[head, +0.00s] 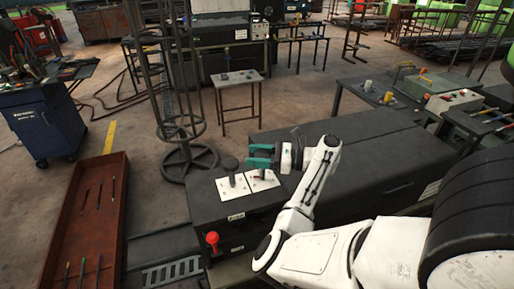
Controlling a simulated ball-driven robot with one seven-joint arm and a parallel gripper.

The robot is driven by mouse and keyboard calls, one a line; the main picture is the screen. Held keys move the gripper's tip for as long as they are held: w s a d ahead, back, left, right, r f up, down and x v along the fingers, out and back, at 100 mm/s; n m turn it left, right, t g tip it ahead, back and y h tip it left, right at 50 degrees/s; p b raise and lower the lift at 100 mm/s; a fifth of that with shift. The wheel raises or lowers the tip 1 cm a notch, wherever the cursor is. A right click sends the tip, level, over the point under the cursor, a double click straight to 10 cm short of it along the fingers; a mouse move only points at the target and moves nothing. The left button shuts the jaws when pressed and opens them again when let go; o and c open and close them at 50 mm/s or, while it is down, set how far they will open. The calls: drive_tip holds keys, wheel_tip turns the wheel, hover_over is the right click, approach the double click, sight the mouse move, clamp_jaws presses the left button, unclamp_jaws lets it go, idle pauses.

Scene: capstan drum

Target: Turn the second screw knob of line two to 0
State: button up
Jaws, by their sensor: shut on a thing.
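My gripper (257,156), with teal fingers, reaches in from the right over two white plates on a dark cabinet top. It is shut on a screw knob at the right white plate (265,183); the fingers hide most of this knob, and its setting cannot be read. A dark round screw knob (229,163) stands upright on a stem at the left white plate (230,188), just left of my fingers. Line labels are too small to read.
A red knob (212,238) sticks out of the cabinet front (245,225). A long dark chest (365,160) lies behind my arm. A round metal stand (185,160) rises at the back left. A rusty tray (70,235) with rods lies at the left.

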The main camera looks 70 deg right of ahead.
drive_tip(key=shift+s+r+n+g+y+p, duration=0.15)
drive_tip(key=shift+n+g+y+p, duration=0.25)
drive_tip(key=shift+n+y, duration=0.45)
drive_tip(key=shift+w+r+n+g+y+p, duration=0.15)
drive_tip(key=shift+n+g+y+p, duration=0.3)
drive_tip(key=shift+y, duration=0.6)
drive_tip(key=shift+s+a+n+g+y, duration=0.1)
drive_tip(key=shift+n+g+y, duration=0.45)
drive_tip(key=shift+n+y, duration=0.35)
drive_tip(key=shift+s+a+n+g+y, duration=0.1)
drive_tip(key=shift+n+g+y, duration=0.5)
drive_tip(key=shift+y, duration=0.4)
drive_tip(key=shift+s+a+f+n+g+y+b, duration=0.1)
drive_tip(key=shift+a+n+g+y+b, duration=0.05)
drive_tip(key=shift+n+g+y+b, duration=0.75)
drive_tip(key=shift+s+a+f+n+g+y+b, duration=0.1)
drive_tip(key=shift+n+g+y+b, duration=0.55)
drive_tip(key=shift+n+g+y, duration=0.35)
drive_tip(key=shift+g, duration=0.4)
drive_tip(key=shift+a+r+n+g+y+b, duration=0.15)
drive_tip(key=shift+r+n+g+y+b, duration=0.1)
drive_tip(key=shift+n+g+y+b, duration=0.25)
drive_tip(key=o, duration=1)
drive_tip(key=shift+c, duration=0.2)
drive_tip(key=shift+f, duration=0.15)
